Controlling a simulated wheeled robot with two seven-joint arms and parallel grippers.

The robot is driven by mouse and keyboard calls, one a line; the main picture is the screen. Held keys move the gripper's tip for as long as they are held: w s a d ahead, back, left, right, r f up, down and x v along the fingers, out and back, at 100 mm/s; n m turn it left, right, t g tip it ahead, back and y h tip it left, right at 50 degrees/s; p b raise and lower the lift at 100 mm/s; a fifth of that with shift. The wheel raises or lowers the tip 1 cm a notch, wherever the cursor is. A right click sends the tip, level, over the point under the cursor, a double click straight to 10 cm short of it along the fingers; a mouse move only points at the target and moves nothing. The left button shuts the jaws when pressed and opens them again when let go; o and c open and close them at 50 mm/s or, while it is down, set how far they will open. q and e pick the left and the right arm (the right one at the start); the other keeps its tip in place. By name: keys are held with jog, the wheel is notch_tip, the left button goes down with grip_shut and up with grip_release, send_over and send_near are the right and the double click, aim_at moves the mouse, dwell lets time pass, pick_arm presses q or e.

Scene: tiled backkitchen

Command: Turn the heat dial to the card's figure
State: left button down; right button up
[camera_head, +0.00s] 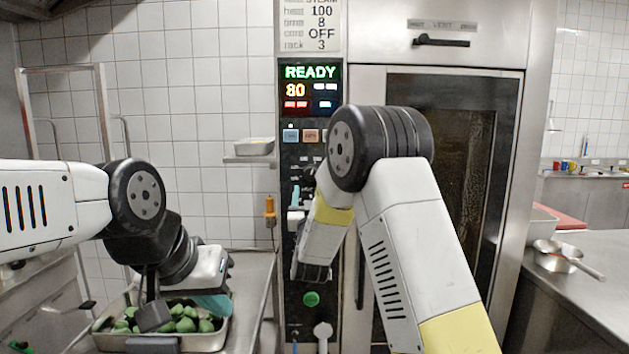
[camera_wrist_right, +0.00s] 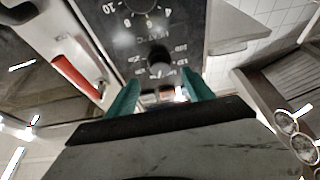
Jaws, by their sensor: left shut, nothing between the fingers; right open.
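The card (camera_head: 308,25) at the top of the oven's control panel (camera_head: 300,165) reads heat 100, time 8, core OFF, rack 3. The display (camera_head: 310,90) shows READY and 80. A dark round dial (camera_wrist_right: 158,60) with numbers around it, 100 and 120 among them, is in the right wrist view; my right arm hides this part of the panel in the head view. My right gripper (camera_wrist_right: 163,92) is open, its teal fingertips either side of the dial's line; contact cannot be told. My left gripper (camera_head: 212,303) is shut and empty over a tray.
The metal tray (camera_head: 190,343) holds several green vegetables. A second numbered dial (camera_wrist_right: 140,6) is at the top edge of the right wrist view. A red handle (camera_wrist_right: 78,75) lies left of the fingers there. A pan (camera_head: 560,252) stands on the right counter (camera_head: 595,285).

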aim_at(311, 176)
jog(key=x, duration=0.7)
jog(key=shift+w+r, duration=0.2)
jog(key=shift+w, duration=0.1)
jog(key=c, duration=1.3)
